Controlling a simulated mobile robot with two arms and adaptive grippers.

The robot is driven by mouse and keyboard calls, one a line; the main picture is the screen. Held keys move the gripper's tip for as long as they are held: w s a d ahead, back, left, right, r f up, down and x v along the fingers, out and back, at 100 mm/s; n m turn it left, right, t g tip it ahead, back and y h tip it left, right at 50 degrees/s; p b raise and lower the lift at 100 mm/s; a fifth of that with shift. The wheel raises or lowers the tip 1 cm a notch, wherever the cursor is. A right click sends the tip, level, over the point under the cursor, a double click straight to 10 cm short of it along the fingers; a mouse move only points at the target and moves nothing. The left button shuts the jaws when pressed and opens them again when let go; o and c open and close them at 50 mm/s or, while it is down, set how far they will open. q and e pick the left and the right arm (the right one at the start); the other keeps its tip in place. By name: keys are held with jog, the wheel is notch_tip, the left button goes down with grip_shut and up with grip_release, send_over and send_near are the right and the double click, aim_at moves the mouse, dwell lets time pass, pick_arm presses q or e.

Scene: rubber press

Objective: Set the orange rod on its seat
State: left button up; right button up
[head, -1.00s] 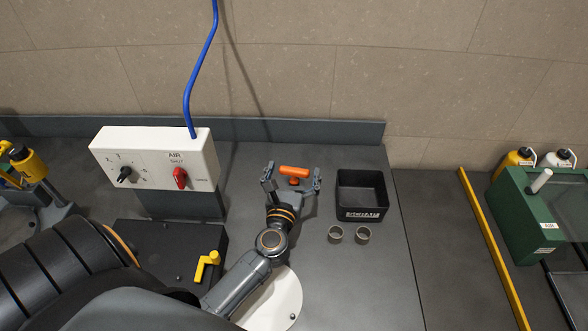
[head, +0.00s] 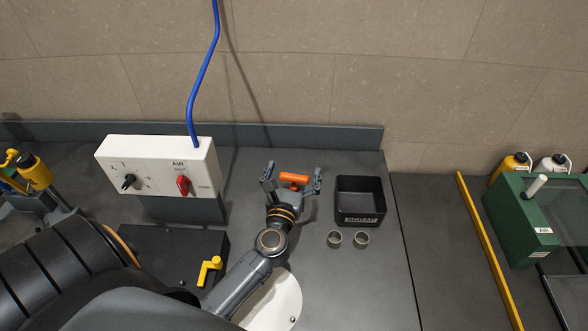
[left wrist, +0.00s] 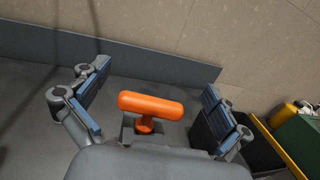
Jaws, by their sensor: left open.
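The orange rod (head: 293,178) lies level, crosswise between the fingers of my left gripper (head: 291,178) in the head view. In the left wrist view the rod (left wrist: 151,104) sits on a short orange stem, above a small grey block (left wrist: 127,135). The block is partly hidden by my gripper body. My left gripper is open, with one finger beyond each end of the rod and visible gaps to it in the left wrist view (left wrist: 153,95). I cannot tell which part is the seat. My right gripper is not in view.
A black open bin (head: 360,201) stands right of the gripper, with two small metal cups (head: 347,240) in front. A white control box (head: 160,166) with a red knob stands left. A yellow crank handle (head: 208,270) is nearer. Bare bench lies around the rod.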

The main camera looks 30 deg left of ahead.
pick_arm(q)
jog(key=shift+r+p, duration=2)
jog(key=shift+r, duration=0.3)
jog(key=shift+f, duration=0.1)
